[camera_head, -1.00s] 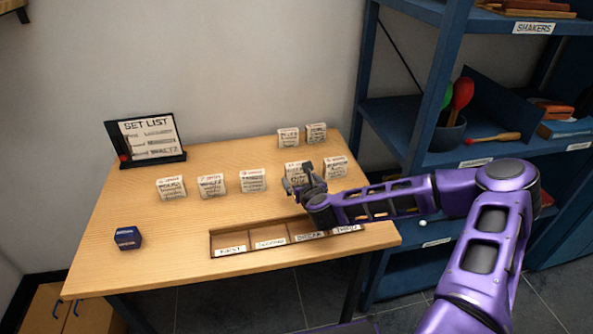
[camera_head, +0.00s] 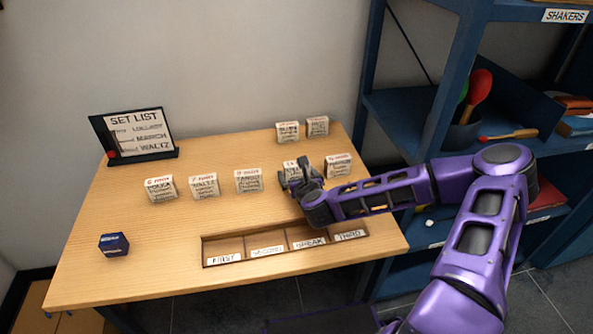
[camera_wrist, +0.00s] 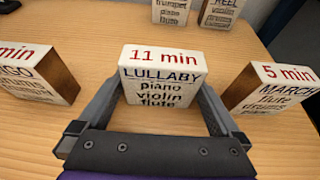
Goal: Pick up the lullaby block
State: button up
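The lullaby block (camera_wrist: 163,72) is white with "11 min" and "LULLABY" on it, upright on the table in the middle of the wrist view. In the head view the lullaby block (camera_head: 291,167) is partly hidden behind my gripper (camera_head: 295,178). In the wrist view my gripper (camera_wrist: 161,96) is open, with one finger at each side of the block's lower part. Whether the fingertips touch its sides is hard to tell. The block's back is hidden.
The march block (camera_wrist: 273,89) stands close on the right, the tango block (camera_wrist: 40,72) on the left. More blocks stand behind and further left. A slotted tray (camera_head: 235,262) lies in front, a dark blue box (camera_head: 114,244) at left, a set list board (camera_head: 138,132) at back.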

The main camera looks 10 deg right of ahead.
jog(key=c, duration=1)
jog(key=shift+r, duration=0.1)
